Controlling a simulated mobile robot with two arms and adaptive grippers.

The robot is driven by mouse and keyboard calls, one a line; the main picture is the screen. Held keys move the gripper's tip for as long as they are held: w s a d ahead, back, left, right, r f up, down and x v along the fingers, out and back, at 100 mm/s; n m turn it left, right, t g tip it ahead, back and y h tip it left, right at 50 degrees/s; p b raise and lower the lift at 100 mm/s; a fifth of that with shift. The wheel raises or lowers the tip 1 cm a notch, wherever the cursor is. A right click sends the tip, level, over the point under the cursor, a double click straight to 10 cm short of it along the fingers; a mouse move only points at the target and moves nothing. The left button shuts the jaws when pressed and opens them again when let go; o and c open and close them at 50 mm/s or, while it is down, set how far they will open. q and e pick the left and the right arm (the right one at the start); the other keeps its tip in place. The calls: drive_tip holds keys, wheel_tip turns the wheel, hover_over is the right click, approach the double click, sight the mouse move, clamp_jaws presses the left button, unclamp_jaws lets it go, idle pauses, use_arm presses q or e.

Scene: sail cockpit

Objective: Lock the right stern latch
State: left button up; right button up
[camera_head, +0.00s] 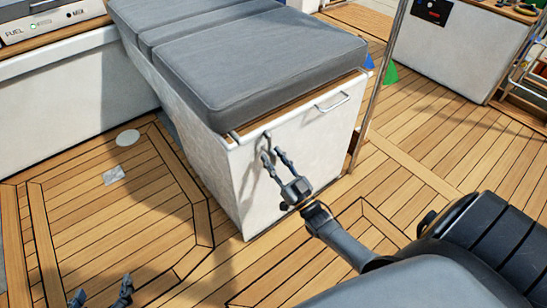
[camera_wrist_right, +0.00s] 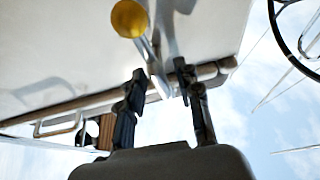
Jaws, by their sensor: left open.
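A grey metal latch (camera_head: 267,136) sits at the top edge of the white locker's end panel, below the cushion. Its metal strip (camera_wrist_right: 154,58) also shows in the right wrist view, just beyond and between my fingertips. I cannot tell whether it is locked. My right gripper (camera_head: 275,156) is open in front of the panel, just below the latch. In the right wrist view its fingers (camera_wrist_right: 160,75) are apart, with nothing clearly gripped; contact with the latch is unclear. My left gripper (camera_head: 100,292) is open at the bottom left, partly cut off and away from the locker.
A white bar handle (camera_head: 333,103) sits to the right on the panel. A yellow knob (camera_wrist_right: 130,18) shows in the right wrist view. The grey cushion (camera_head: 260,65) tops the locker. A metal pole (camera_head: 378,85) stands to its right.

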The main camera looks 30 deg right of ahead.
drive_tip(key=v, duration=1.1)
drive_tip(key=shift+s, duration=0.25)
drive_tip(key=shift+w+a, duration=0.1)
